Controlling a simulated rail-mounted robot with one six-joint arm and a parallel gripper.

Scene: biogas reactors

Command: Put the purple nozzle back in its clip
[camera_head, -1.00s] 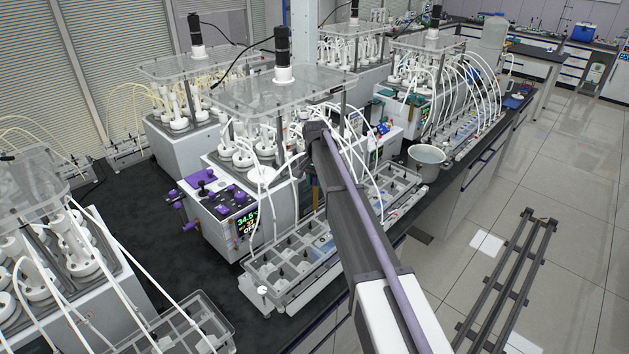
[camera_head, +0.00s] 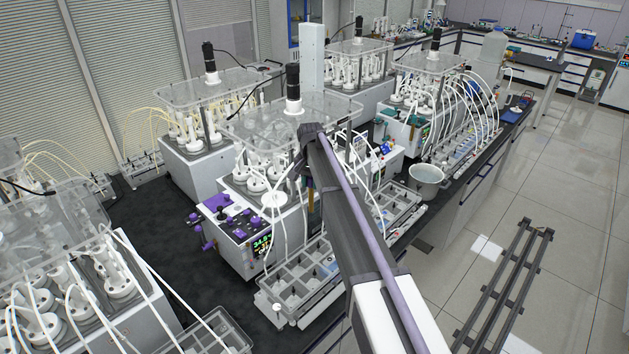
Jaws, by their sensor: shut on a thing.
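The reactor with purple fittings (camera_head: 240,255) stands in the middle. Purple knobs and blocks (camera_head: 236,212) sit on its front panel, and purple parts (camera_head: 207,238) stick out at its left side. I cannot tell the purple nozzle or its clip apart from these. My arm reaches from the bottom right up to a joint in front of this reactor, then bends down behind itself. My gripper and anything in it are hidden behind the arm.
A grey compartment tray (camera_head: 300,280) lies in front of the reactor, partly behind my arm. A white bucket (camera_head: 427,180) stands to the right near the bench edge. White hoses loop around the reactors. Another reactor (camera_head: 80,270) stands at the lower left. Dark bench shows between them.

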